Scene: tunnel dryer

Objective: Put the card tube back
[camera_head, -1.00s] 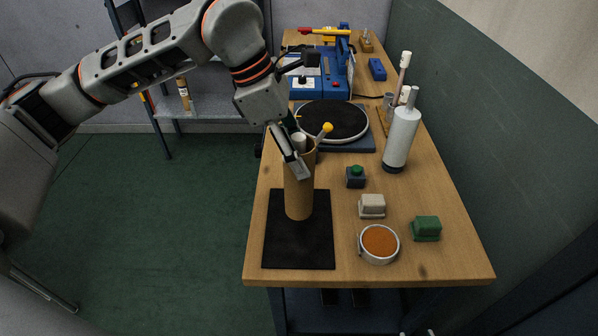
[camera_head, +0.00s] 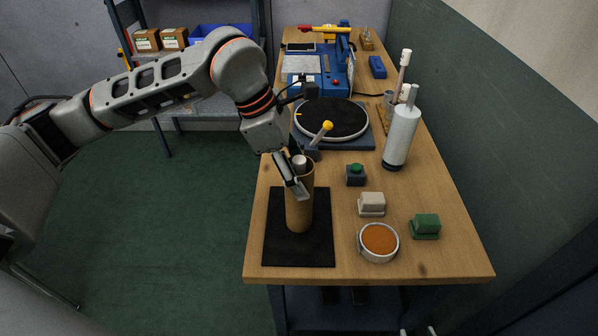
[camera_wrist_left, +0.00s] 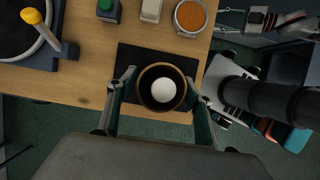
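The card tube (camera_head: 299,211) is a tall brown cylinder, upright over the black mat (camera_head: 274,250) at the table's front left. A white round-topped thing (camera_head: 299,161) shows in its open top. In the left wrist view I look down into the tube (camera_wrist_left: 142,103), with the white thing (camera_wrist_left: 163,90) inside. My left gripper (camera_head: 292,178) has its fingers on opposite sides of the tube near the rim, shut on it. I cannot tell whether the tube's base touches the mat.
A yellow-knobbed lever (camera_head: 327,126) stands close behind the tube, beside the black turntable (camera_head: 333,117). To the right are a green-button box (camera_head: 355,175), a pale block (camera_head: 371,204), a green block (camera_head: 425,226), an orange-filled bowl (camera_head: 379,241) and a white bottle (camera_head: 401,135).

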